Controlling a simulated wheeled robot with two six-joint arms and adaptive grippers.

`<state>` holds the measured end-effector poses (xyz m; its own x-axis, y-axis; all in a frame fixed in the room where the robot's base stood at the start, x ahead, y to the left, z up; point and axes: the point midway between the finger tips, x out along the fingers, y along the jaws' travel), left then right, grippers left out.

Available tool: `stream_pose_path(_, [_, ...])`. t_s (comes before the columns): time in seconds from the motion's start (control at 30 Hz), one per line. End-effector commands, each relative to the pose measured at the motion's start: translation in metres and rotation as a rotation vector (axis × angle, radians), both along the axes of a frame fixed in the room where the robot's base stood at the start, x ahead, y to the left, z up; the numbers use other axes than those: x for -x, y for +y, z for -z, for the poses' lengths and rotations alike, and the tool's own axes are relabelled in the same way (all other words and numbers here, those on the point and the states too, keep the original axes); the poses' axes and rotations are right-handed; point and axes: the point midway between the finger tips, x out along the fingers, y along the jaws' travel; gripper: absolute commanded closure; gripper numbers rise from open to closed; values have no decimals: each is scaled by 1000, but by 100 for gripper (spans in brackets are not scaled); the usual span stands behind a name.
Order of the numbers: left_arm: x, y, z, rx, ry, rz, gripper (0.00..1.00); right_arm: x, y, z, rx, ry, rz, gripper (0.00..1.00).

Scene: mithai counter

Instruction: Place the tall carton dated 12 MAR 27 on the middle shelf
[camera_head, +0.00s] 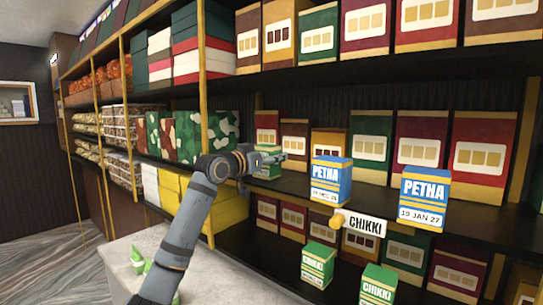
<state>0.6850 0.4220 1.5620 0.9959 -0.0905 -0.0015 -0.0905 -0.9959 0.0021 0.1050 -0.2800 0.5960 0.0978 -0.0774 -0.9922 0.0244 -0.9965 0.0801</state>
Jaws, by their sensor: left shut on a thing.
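My left gripper (270,158) reaches in from the left at the middle shelf (290,186). It is shut on a small green carton with a yellow band (266,172), which shows just below and behind the fingers. Its date cannot be read and the gripper partly hides it. On the middle shelf, a blue PETHA carton (331,181) stands to the right of the gripper, its date too small to read surely. Another blue PETHA carton (424,198), dated 10 JAN 27, stands farther right. My right gripper is not in view.
Two green CHIKKI cartons (317,264) (378,286) stand on the lower shelf. A CHIKKI sign (364,226) hangs at the middle shelf's front edge. Taller boxes (369,148) line the back. A yellow post (205,150) stands left of the gripper. A pale counter (112,262) holds green items.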

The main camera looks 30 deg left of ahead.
Motion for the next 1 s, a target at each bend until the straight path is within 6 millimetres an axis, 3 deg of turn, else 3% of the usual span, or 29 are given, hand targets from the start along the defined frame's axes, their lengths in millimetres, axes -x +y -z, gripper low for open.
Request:
stream_pose_path(0.27, [0, 0, 4, 0, -1, 0, 96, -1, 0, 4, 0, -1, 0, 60])
stream_pose_path(0.3, [0, 0, 3, 0, 0, 0, 31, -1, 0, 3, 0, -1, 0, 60])
stream_pose_path(0.47, [0, 0, 3, 0, 0, 0, 10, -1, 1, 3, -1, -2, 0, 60])
stream_pose_path(0.87, [0, 0, -3, 0, -1, 1, 8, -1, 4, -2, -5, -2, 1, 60])
stream_pose_path(1.0, [23, 3, 6, -7, -3, -4, 8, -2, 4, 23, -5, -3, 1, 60])
